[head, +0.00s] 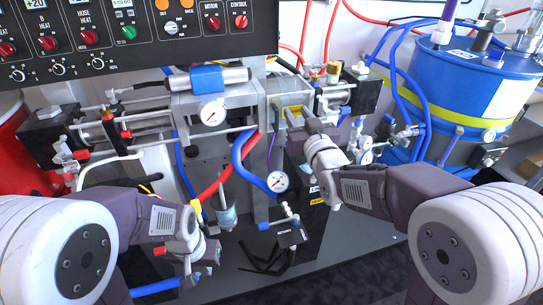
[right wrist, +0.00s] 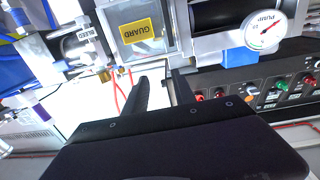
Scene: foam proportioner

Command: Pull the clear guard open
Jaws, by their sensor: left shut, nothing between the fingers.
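The clear guard (right wrist: 170,42) is a see-through panel with a yellow GUARD label (right wrist: 137,31), at the top of the right wrist view. In the head view the guard (head: 291,101) is at the centre of the machine, right of the pump block. My right gripper (head: 303,117) is in front of it, partly covering it. In the right wrist view its two dark fingers (right wrist: 160,78) are apart, with nothing seen between them, just short of the guard's edge. My left gripper (head: 208,250) is low at the left, away from the guard; its fingers are hard to make out but shut.
A control panel (head: 140,38) with knobs is above. Pressure gauges (head: 213,112), blue and red hoses (head: 247,165) and valves crowd the front. A blue drum (head: 465,85) stands at the right and a red drum (head: 18,150) at the left. A small valve block (head: 291,236) sits below.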

